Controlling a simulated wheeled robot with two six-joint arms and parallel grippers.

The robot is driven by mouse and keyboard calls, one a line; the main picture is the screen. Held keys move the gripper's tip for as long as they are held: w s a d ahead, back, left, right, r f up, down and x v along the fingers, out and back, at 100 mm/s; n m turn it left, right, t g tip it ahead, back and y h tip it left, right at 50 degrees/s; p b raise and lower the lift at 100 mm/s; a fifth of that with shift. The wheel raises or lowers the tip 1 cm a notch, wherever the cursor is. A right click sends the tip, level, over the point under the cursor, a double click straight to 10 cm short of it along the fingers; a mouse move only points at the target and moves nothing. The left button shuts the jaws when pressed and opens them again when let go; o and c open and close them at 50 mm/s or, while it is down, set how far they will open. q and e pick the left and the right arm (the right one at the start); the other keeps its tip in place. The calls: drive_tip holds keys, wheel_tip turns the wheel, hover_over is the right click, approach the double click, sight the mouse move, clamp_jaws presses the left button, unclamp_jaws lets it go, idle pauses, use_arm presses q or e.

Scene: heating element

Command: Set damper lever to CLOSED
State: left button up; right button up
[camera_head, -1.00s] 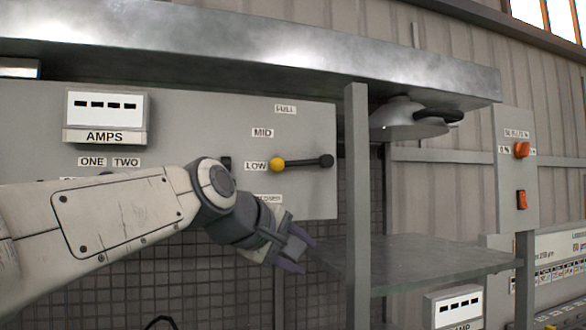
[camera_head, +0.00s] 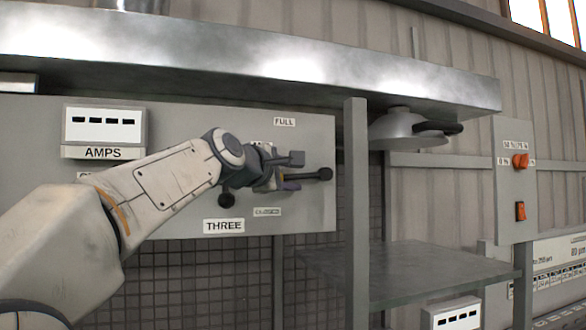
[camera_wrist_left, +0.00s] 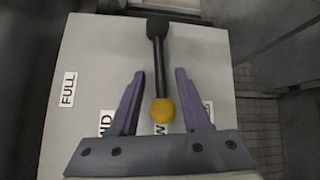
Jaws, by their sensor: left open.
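The damper lever (camera_head: 308,176) is a dark rod on the grey panel. In the head view its pivot is at the right and its yellow knob is hidden behind my left gripper (camera_head: 292,172). In the left wrist view, the lever (camera_wrist_left: 158,65) ends in its yellow knob (camera_wrist_left: 162,110), which lies between the two open fingers of my left gripper (camera_wrist_left: 158,98), with gaps on both sides. The CLOSED label (camera_head: 267,212) is below the gripper and the FULL label (camera_head: 285,122) is above. The lever points left, roughly level. My right gripper is not in view.
A grey upright post (camera_head: 356,200) stands just right of the lever panel. A metal hood (camera_head: 250,60) overhangs above, and a shelf (camera_head: 410,268) juts out at lower right. A dark knob (camera_head: 227,200) sits left of the gripper, above the THREE label (camera_head: 224,226).

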use_arm(q)
drive_tip(key=shift+w+d, duration=0.25)
drive_tip(key=shift+w, duration=0.25)
clamp_jaws()
drive_tip(key=shift+f, duration=0.15)
idle(1.0)
